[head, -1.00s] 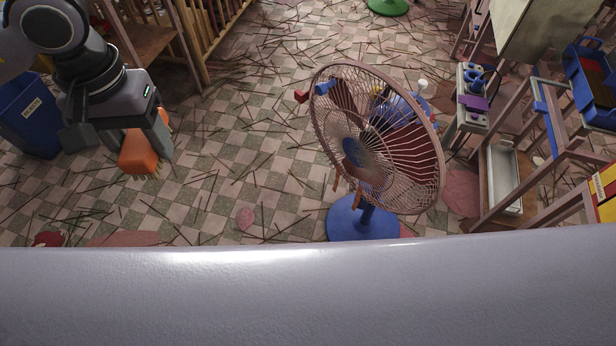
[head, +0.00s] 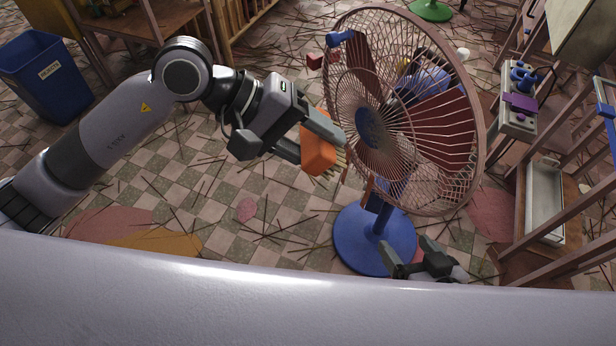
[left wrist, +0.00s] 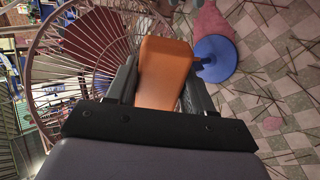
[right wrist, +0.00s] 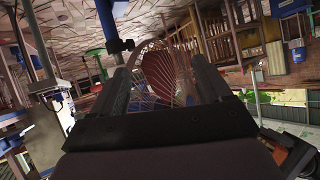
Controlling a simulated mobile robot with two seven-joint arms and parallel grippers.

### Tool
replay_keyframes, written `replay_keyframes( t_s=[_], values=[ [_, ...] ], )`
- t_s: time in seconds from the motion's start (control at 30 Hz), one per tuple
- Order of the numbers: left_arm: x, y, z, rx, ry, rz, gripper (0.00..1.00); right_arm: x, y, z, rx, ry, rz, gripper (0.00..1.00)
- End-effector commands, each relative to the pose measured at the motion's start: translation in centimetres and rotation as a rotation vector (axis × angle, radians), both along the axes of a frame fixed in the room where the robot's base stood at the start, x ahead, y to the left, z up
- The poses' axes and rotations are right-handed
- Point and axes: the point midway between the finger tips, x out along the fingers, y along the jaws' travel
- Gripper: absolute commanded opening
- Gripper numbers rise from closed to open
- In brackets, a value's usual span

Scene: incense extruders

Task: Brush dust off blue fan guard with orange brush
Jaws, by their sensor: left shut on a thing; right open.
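The fan with a blue hub and blue round base (head: 362,240) stands on the floor, its wire guard (head: 455,165) dusty brown. My left gripper (head: 322,137) is shut on the orange brush (head: 318,157), at the guard's left edge; I cannot tell whether the bristles touch it. In the left wrist view the brush (left wrist: 165,70) lies between the fingers with the guard (left wrist: 60,60) beside it. My right gripper (head: 410,258) is open and empty, low in front of the fan base. In the right wrist view the guard (right wrist: 165,75) shows beyond its fingers.
A blue bin (head: 45,85) stands at the left by wooden furniture. A control box with a purple part (head: 518,105) and a wooden frame with a white tray (head: 545,200) stand at the right. Thin sticks litter the checkered floor.

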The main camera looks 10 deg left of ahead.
Motion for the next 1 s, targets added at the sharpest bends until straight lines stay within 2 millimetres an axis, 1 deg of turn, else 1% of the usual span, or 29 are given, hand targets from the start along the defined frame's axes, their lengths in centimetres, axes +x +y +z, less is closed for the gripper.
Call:
replay_keyframes(
  t_s=[0.03, 0.2, 0.3, 0.47, 0.6, 0.7, 0.8, 0.9, 1.0],
  values=[
    [0.0, -0.6, -1.8, -0.069, 0.000, 0.032, 0.20, 0.2, 0.3, -1.4, 0.009, -0.009, 0.005, 0.78],
    [1.0, -1.8, -3.8, -0.270, -0.036, 0.157, 0.20, 0.6, 1.3, -3.0, 0.038, -0.024, 0.024, 0.78],
    [1.7, -2.0, -5.2, -0.377, -0.068, 0.237, 0.20, 0.8, 1.9, -4.0, 0.055, -0.033, 0.036, 0.78],
    [3.1, -1.3, -7.8, -0.530, -0.140, 0.377, 0.20, 1.0, 2.8, -5.6, 0.085, -0.049, 0.057, 0.78],
    [4.2, 0.0, -9.6, -0.617, -0.206, 0.481, 0.20, 1.1, 3.5, -6.5, 0.105, -0.059, 0.075, 0.78],
    [4.7, 0.8, -10.4, -0.651, -0.241, 0.529, 0.20, 1.1, 3.8, -6.7, 0.115, -0.063, 0.082, 0.78],
    [4.9, 1.2, -10.7, -0.668, -0.259, 0.555, 0.20, 1.1, 4.0, -6.7, 0.120, -0.066, 0.086, 0.78],
    [5.2, 1.2, -10.6, -0.674, -0.265, 0.564, 0.20, 1.1, 4.0, -6.6, 0.120, -0.066, 0.087, 0.78],
    [5.7, 0.7, -10.5, -0.675, -0.265, 0.564, 0.20, 1.1, 4.0, -6.5, 0.118, -0.065, 0.086, 0.78]
  ],
)
